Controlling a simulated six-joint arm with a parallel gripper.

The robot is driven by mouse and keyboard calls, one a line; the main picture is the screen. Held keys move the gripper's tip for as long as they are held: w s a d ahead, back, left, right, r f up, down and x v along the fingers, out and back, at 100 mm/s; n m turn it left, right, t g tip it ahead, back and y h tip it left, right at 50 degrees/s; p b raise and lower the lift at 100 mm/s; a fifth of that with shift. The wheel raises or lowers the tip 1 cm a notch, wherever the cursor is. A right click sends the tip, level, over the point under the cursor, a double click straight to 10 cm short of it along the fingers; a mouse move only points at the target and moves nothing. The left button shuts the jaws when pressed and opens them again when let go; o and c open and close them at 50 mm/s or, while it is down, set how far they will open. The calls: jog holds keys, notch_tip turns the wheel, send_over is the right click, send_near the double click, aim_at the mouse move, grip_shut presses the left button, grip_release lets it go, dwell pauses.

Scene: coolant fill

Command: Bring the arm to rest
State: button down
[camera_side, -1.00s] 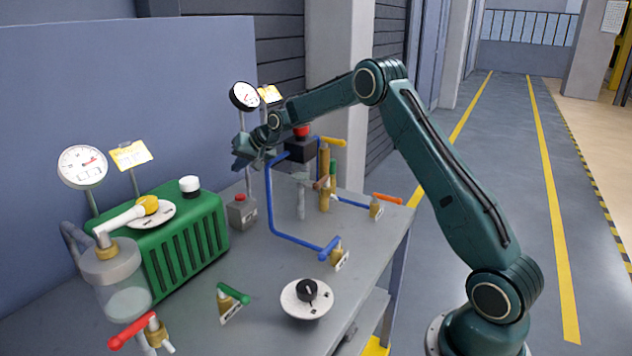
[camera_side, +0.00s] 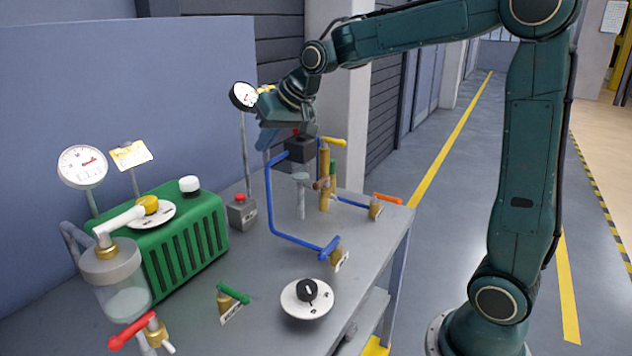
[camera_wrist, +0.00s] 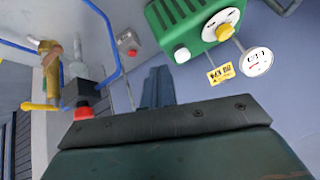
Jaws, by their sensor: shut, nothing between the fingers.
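My gripper (camera_side: 268,138) hangs in the air over the back of the bench, above the far end of the blue pipe and left of the black block with the red knob (camera_side: 297,150). In the wrist view its fingers (camera_wrist: 158,88) are together with nothing between them. My arm reaches in from the right, with its elbow high at the top of the side view.
The bench (camera_side: 250,290) carries a green machine (camera_side: 185,240), a clear jar (camera_side: 125,300), a white dial (camera_side: 307,299), a blue pipe (camera_side: 270,200), a brass column (camera_side: 324,180) and several coloured valve handles. A front gauge (camera_side: 83,167) stands left. The aisle floor at right is clear.

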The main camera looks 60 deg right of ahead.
jog(key=s+a+f+n, duration=0.1)
jog(key=s+a, duration=0.1)
jog(key=s, duration=1.2)
jog(key=s+a+f+n+g, duration=0.1)
jog(key=s+a+f+n, duration=0.1)
jog(key=s, duration=1.2)
jog(key=shift+s+a+f+n+g, duration=0.3)
jog(key=shift+a, duration=0.25)
